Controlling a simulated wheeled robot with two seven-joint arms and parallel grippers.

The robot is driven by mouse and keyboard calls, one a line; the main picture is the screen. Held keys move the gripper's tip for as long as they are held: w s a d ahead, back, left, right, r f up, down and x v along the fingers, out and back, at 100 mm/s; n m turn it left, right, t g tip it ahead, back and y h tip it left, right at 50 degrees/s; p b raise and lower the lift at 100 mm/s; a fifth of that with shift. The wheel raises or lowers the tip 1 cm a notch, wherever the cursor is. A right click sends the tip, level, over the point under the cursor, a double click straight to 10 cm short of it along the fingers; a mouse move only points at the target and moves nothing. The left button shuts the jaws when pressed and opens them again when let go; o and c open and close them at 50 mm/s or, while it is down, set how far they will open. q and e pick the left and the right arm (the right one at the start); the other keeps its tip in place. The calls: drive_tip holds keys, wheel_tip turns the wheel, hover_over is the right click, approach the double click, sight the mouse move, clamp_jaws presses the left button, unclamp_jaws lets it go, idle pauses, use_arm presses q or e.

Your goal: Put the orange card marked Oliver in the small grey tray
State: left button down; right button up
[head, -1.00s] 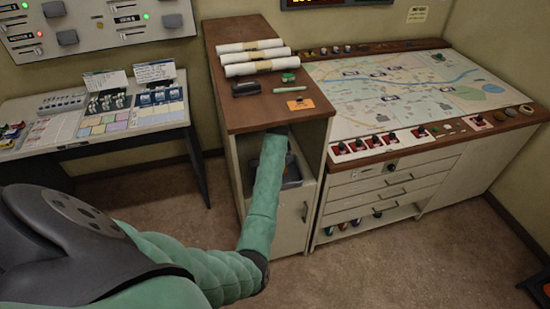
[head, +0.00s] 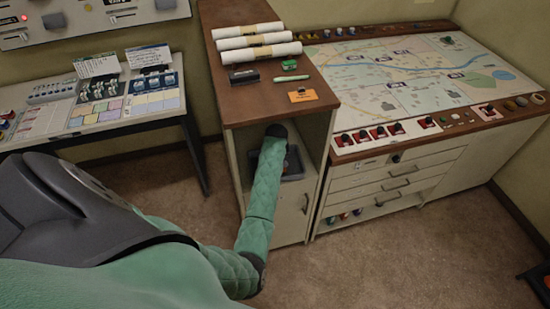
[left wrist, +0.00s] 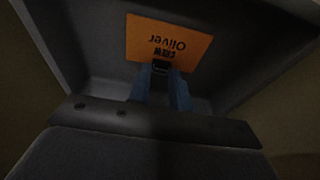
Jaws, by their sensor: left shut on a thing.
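The orange card marked Oliver (left wrist: 168,42) shows in the left wrist view, its lettering upside down, with a small dark clip at its near edge. My left gripper (left wrist: 161,72) is shut on this clip end with its blue fingers. The card is over the floor of the small grey tray (left wrist: 78,58); I cannot tell whether it touches it. In the head view the tray (head: 293,163) stands in the open niche of the wooden-topped cabinet, partly behind my left arm. My left gripper and the held card are hidden there. My right gripper is not in view.
On the cabinet top (head: 232,98) lie white rolls (head: 258,42), a black object (head: 243,76), green items (head: 290,65) and another orange card (head: 303,96), its writing too small to read. A map console (head: 400,90) stands right.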

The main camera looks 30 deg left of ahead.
use_arm(q)
drive_tip(key=c, duration=1.3)
unclamp_jaws()
drive_tip(key=shift+w+a+f, duration=0.15)
drive_tip(key=shift+f, duration=0.15)
drive_tip(key=shift+r, duration=0.25)
drive_tip(key=shift+r+b, duration=0.5)
drive_tip(key=b+v, duration=0.2)
drive_tip(key=v, duration=0.3)
drive_tip(key=shift+d, duration=0.2)
drive_tip(key=shift+v, duration=0.8)
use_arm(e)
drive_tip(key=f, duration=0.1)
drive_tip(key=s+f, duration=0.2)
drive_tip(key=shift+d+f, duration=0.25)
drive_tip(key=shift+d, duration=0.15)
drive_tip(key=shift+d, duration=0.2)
